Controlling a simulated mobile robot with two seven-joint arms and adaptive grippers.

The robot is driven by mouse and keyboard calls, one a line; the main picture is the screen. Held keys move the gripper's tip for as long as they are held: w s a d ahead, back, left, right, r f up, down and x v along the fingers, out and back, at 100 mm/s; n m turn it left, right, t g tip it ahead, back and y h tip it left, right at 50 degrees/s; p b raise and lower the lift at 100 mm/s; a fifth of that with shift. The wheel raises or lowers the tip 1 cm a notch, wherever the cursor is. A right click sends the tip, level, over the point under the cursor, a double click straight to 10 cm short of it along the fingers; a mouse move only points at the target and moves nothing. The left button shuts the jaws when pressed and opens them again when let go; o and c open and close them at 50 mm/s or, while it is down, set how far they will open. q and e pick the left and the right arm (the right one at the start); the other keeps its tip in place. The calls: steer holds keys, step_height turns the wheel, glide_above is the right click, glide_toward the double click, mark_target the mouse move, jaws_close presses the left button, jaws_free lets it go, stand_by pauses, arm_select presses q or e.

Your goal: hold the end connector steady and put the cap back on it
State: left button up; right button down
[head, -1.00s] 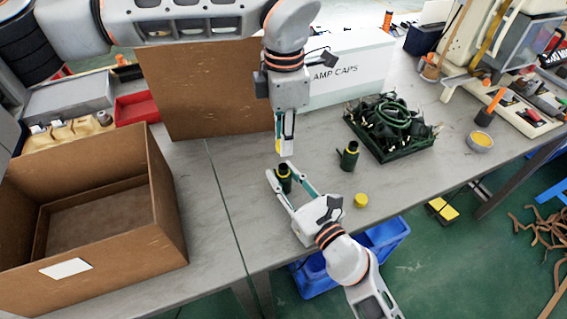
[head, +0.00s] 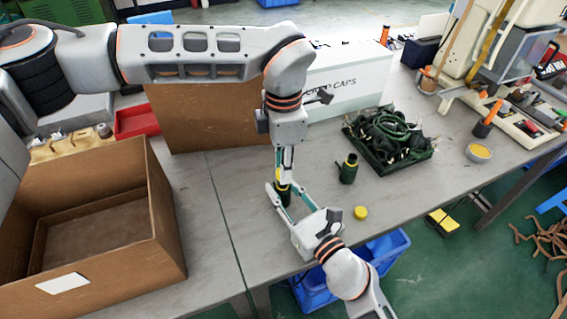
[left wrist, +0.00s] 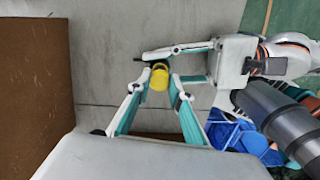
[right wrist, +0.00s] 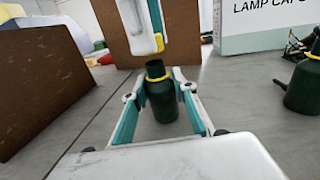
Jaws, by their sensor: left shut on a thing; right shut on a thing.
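A dark green end connector (right wrist: 160,98) with a yellow ring stands upright on the table between the fingers of my right gripper (right wrist: 158,100), which is shut on it. In the head view the connector (head: 285,198) is partly hidden by the fingers. My left gripper (head: 284,168) points down from above and is shut on a yellow cap (left wrist: 158,80). In the right wrist view the cap (right wrist: 158,41) shows at its fingertips, above the connector's top and apart from it in the picture. The exact alignment of cap and connector is unclear.
A second green connector (head: 348,168) stands to the right, with a loose yellow cap (head: 361,213) near the table's front edge. An open cardboard box (head: 165,215) stands left.

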mark_target(279, 185)
arm_select(q)
steer(key=shift+f, duration=0.65)
steer(key=shift+f, duration=0.55)
steer(key=m, duration=1)
steer(key=shift+s+m, duration=0.1)
steer(key=shift+m, duration=0.2)
steer(key=m, duration=0.3)
steer(key=shift+m, duration=0.3)
steer(key=m, duration=0.7)
steer(key=shift+a, duration=0.1)
steer(key=m, duration=0.3)
steer(key=shift+m, duration=0.4)
steer(key=m, duration=0.4)
steer(key=shift+a, duration=0.1)
